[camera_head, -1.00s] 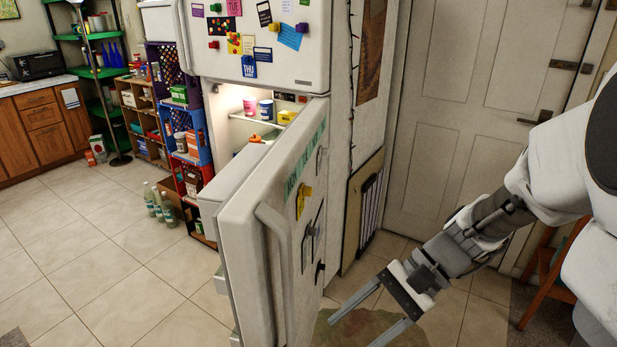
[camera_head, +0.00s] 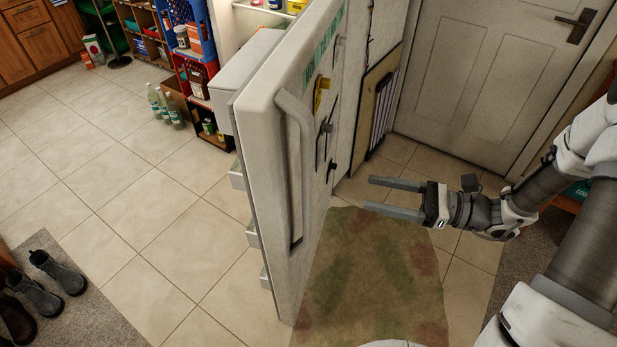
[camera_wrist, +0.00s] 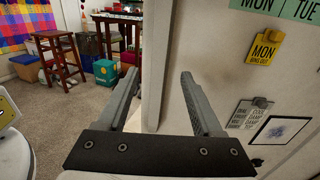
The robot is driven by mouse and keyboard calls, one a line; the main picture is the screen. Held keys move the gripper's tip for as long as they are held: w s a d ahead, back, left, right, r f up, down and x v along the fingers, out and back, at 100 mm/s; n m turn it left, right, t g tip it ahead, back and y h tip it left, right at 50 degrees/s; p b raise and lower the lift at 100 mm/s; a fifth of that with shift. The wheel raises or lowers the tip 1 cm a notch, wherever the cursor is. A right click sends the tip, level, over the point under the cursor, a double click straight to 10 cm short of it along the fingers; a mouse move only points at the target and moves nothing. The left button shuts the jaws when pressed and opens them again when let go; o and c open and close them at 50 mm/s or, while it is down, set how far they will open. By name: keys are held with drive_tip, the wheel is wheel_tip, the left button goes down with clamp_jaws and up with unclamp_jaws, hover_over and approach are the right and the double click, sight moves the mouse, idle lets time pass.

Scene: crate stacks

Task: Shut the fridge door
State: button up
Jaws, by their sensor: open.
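The white fridge door (camera_head: 262,130) stands wide open in the head view, its edge and long vertical handle (camera_head: 296,165) towards me. Its outer face carries magnets and notes and is on the right. The fridge interior (camera_head: 248,22) shows lit behind it, mostly hidden by the door. My gripper (camera_head: 367,194) is open and empty, to the right of the door's outer face and apart from it. In the wrist view the door (camera_wrist: 235,75) fills the right side, beyond the open fingers of my gripper (camera_wrist: 158,85).
A mottled mat (camera_head: 375,280) lies on the tiles below my gripper. A board (camera_head: 376,105) leans by the fridge side, near a closed room door (camera_head: 480,70). Bottles (camera_head: 165,108) stand on the floor left of the fridge. Shoes (camera_head: 55,272) lie at lower left.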

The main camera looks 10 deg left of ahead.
sight(311, 180)
drive_tip(key=a, duration=1.4)
drive_tip(key=shift+w+a, duration=0.25)
drive_tip(key=shift+w, duration=0.15)
clamp_jaws()
idle(0.6)
